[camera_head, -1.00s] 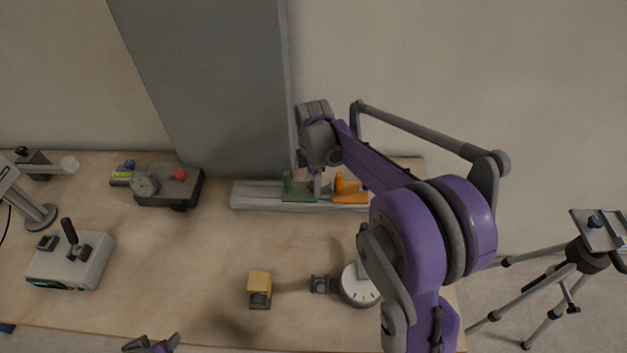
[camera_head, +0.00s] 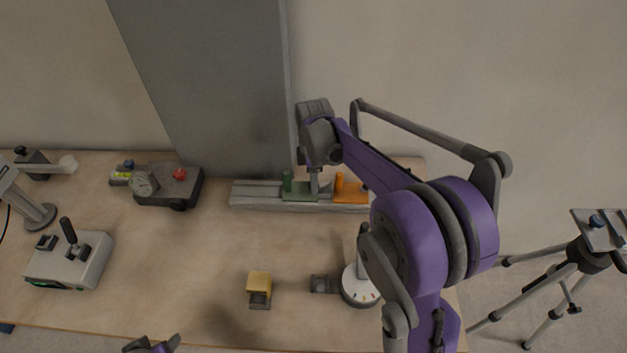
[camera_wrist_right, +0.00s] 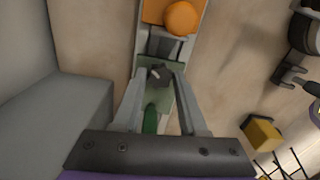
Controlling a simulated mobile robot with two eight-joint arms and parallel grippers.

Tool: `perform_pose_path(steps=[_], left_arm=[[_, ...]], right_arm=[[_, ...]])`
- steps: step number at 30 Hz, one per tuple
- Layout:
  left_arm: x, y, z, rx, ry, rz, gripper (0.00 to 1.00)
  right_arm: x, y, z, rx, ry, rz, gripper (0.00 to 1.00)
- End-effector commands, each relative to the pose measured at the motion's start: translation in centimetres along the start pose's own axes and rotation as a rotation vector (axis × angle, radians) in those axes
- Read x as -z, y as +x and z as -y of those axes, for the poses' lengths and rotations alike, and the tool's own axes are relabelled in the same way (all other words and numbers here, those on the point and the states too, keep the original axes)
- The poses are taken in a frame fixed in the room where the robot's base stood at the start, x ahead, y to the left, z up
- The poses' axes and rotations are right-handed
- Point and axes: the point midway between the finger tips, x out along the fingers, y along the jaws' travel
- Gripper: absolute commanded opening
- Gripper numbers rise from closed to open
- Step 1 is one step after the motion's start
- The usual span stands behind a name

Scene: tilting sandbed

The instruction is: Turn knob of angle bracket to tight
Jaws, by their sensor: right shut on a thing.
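My right gripper (camera_head: 315,190) reaches down onto the grey rail (camera_head: 257,198) at the back of the table. In the right wrist view, its two fingers are shut on a small dark knob (camera_wrist_right: 160,74). The knob sits on a green bracket (camera_wrist_right: 167,98) with a green upright part (camera_wrist_right: 150,120). The green bracket also shows in the head view (camera_head: 297,195), partly hidden by the gripper. An orange bracket (camera_head: 350,193) stands beside it on the rail. A purple and dark part of my left arm (camera_head: 152,345) shows at the bottom edge; its finger state is unclear.
A grey column (camera_head: 215,80) rises behind the rail. A yellow-topped block (camera_head: 259,283) and a white dial (camera_head: 358,288) lie nearer the front. A joystick box (camera_head: 72,260) and a dark gauge box (camera_head: 170,186) stand at left.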

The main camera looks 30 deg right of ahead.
Motion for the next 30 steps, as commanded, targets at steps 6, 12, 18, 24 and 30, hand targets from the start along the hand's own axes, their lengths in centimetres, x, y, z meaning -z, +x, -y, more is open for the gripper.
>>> perform_pose_path(steps=[6,12,18,24,30], left_arm=[[-0.3,0.4,0.0,0.0,0.0,0.002,0.57],[-0.6,0.7,0.0,0.0,0.0,0.004,0.57],[-0.8,0.9,0.0,0.0,0.0,0.005,0.57],[-0.9,1.1,0.0,0.0,0.0,0.007,0.57],[-1.0,1.2,0.0,0.0,0.0,0.007,0.57]], right_arm=[[0.0,0.1,0.0,-0.001,0.194,0.0,0.0],[0.0,0.0,0.0,-0.001,0.385,0.0,0.0],[0.0,0.0,0.0,-0.001,0.575,0.0,0.0],[0.0,0.0,0.0,-0.001,0.755,0.0,0.0],[0.0,0.0,-0.1,-0.001,0.907,0.0,0.0]])
